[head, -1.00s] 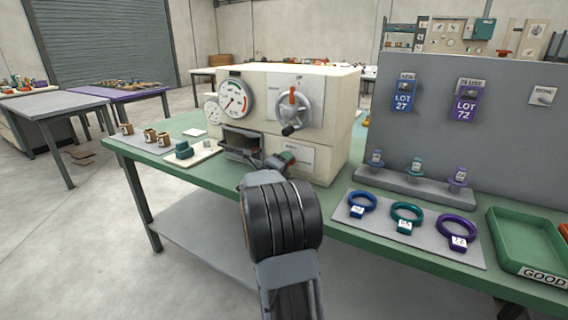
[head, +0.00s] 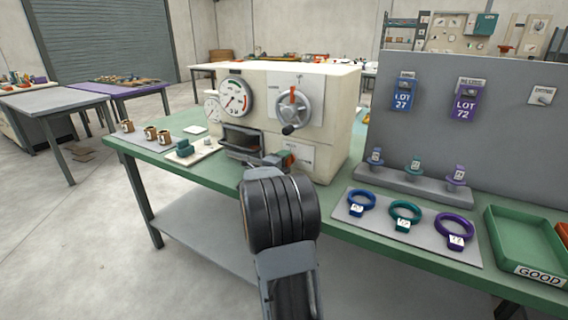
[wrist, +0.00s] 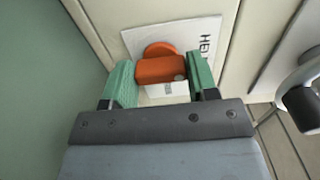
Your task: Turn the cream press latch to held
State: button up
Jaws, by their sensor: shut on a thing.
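The cream press (head: 338,88) stands on the green bench, with a dial gauge and a handwheel on its front. Its orange latch (head: 289,159) sits low on the front, on a white label plate (head: 305,155). In the wrist view the latch (wrist: 160,69) lies between the two green fingers of my gripper (wrist: 161,78), which is shut on it. A partly covered word starting "HE" (wrist: 207,45) shows on the plate beside the latch. In the head view my gripper (head: 272,161) is at the press front, and my wrist hides part of it.
The handwheel (head: 290,108) is above the latch, and an open dark slot (head: 241,141) is to its left. A grey mat with coloured rings (head: 405,213) and a green GOOD tray (head: 530,238) lie to the right. Small brown cups (head: 150,133) stand left.

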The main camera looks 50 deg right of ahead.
jog(key=o, duration=0.9)
jog(key=v, duration=1.3)
jog(key=shift+s+a, duration=0.1)
jog(key=shift+a, duration=0.3)
